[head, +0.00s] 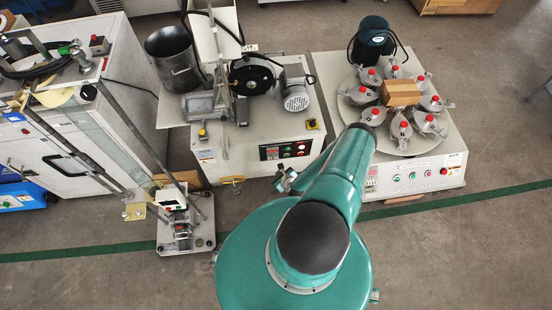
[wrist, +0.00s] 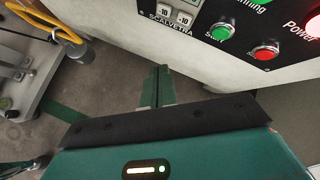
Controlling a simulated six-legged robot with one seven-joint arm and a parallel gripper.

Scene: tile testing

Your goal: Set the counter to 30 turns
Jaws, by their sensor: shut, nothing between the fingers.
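The control panel (wrist: 225,22) of the middle machine is at the top of the wrist view. At its upper left, two small white buttons marked with a 10 sit side by side: a left one (wrist: 164,10) and a right one (wrist: 185,18). The counter's display is not visible in the wrist view. A green Start button (wrist: 222,31) and a red button (wrist: 266,50) sit to their right. My gripper (wrist: 157,84) is shut and empty. Its fingertips appear below the white buttons, apart from the panel. In the head view the panel (head: 286,150) is too small to read.
A lit Power lamp (wrist: 313,24) is at the panel's right end. A yellow hose (wrist: 45,20) and metal fitting (wrist: 80,48) are at upper left. Another machine with several red-topped clamps (head: 397,110) stands right. Bare floor (head: 110,275) shows in front.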

